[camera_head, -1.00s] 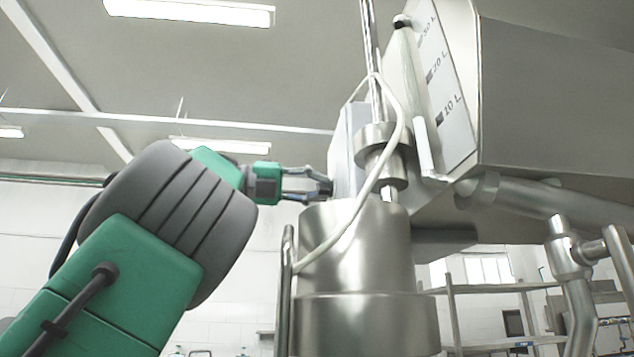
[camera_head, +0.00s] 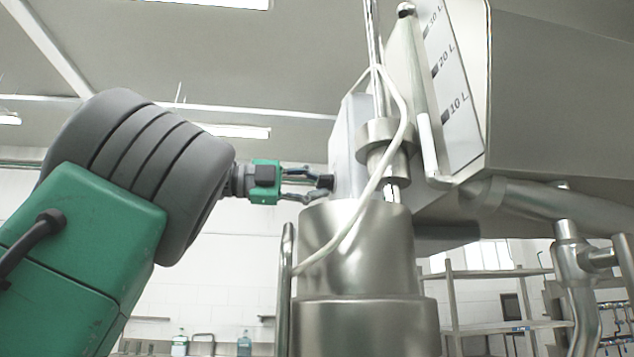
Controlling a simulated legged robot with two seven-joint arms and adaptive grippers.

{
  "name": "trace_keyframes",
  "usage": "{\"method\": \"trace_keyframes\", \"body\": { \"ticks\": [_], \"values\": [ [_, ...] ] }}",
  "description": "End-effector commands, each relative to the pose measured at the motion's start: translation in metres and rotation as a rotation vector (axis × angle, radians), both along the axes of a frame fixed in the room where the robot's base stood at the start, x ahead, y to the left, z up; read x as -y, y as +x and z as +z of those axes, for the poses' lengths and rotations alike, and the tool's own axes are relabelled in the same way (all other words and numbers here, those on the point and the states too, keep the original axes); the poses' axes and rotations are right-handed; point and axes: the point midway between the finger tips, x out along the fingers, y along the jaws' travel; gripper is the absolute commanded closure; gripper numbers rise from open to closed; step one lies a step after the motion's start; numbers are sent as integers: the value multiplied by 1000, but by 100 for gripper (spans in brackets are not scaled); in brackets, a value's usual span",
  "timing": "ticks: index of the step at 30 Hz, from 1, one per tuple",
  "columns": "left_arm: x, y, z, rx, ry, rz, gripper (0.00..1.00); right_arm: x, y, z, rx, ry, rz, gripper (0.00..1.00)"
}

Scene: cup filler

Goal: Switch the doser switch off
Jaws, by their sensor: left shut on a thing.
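My left gripper (camera_head: 322,184) comes in from the left with its two fingers pointing right. It is shut on a small black knob, the doser switch (camera_head: 326,182), on the left side of a light grey box (camera_head: 348,150). The box stands behind the metal cylinder and rod of the machine. The switch is small and partly covered by the fingertips, so its setting cannot be read. My right gripper is not in view.
A large steel cylinder (camera_head: 358,260) stands just below and right of the gripper, with a pale hose (camera_head: 376,180) looping over it. A vertical metal handle (camera_head: 286,285) is at its left. A steel hopper (camera_head: 560,100) with litre marks fills the upper right.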

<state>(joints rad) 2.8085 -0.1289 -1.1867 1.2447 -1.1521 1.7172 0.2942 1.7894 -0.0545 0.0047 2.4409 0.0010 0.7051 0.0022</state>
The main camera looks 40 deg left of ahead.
Motion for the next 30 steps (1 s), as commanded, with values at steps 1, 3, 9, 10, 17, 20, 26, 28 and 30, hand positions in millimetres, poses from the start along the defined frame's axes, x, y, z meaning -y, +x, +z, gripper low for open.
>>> {"method": "trace_keyframes", "body": {
  "ticks": [1, 3, 9, 10, 17, 20, 26, 28, 30],
  "values": [
    [0, 2, -3, -11, -5, 0, 100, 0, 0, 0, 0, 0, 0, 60],
    [0, 3, -3, -16, -10, 0, 100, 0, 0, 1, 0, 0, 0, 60],
    [0, 3, -4, -20, -16, 0, 100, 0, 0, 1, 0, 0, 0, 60],
    [0, 3, -4, -20, -16, 0, 100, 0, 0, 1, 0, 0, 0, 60],
    [0, 3, -4, -22, -16, 0, 75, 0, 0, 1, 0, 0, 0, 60],
    [0, 2, -3, -19, -16, 0, 69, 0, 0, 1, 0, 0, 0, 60],
    [-1, -2, -1, -14, -14, 0, 69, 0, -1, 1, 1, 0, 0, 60],
    [-4, -6, -1, -12, -16, 1, 69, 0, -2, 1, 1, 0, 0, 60],
    [-10, -13, 0, -11, -17, 1, 69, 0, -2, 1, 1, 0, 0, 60]
  ]
}}
